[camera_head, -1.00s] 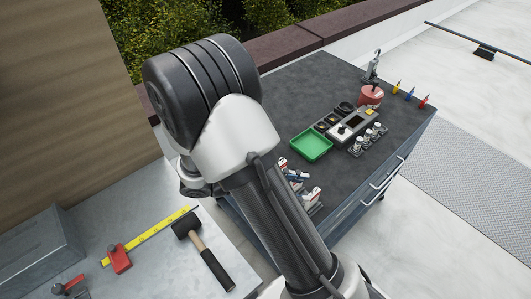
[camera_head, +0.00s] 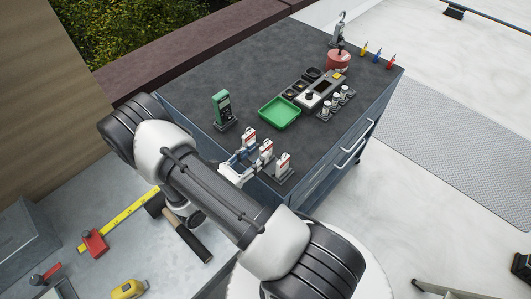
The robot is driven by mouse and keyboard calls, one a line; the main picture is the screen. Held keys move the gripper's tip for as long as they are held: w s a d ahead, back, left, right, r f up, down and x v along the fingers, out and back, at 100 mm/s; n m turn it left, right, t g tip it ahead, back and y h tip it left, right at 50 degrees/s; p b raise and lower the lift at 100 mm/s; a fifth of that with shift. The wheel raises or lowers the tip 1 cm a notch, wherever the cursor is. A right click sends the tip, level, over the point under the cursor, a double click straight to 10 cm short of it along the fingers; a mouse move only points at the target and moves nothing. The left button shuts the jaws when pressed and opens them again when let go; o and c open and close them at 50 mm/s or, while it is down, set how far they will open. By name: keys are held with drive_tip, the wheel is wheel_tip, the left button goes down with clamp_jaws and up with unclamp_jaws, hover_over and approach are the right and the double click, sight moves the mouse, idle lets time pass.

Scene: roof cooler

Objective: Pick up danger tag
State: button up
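Several small white tags with red marks, which look like the danger tags, stand upright in a row near the close left edge of the dark cart top (camera_head: 335,165). They are the far tag (camera_head: 249,135), the middle tag (camera_head: 266,147) and the near tag (camera_head: 282,163). The near one stands on a dark base. My gripper (camera_head: 249,161) is just left of the row, with its tips close to the middle tag. My arm covers part of it, and I cannot tell whether the fingers touch or enclose a tag.
A green meter (camera_head: 222,108) stands left of the tags, and a green tray (camera_head: 279,113) lies behind them. A control box (camera_head: 312,96), small white-capped bottles (camera_head: 336,103) and a red padlock-like item (camera_head: 338,60) lie farther back.

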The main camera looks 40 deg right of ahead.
sight(260, 150)
drive_tip(key=d, duration=0.3)
drive_tip(key=d+b, duration=0.1)
drive_tip(key=d, duration=0.1)
drive_tip(key=shift+w+d, duration=0.25)
drive_tip(key=shift+w, duration=0.1)
drive_tip(key=shift+c, duration=0.4)
clamp_jaws()
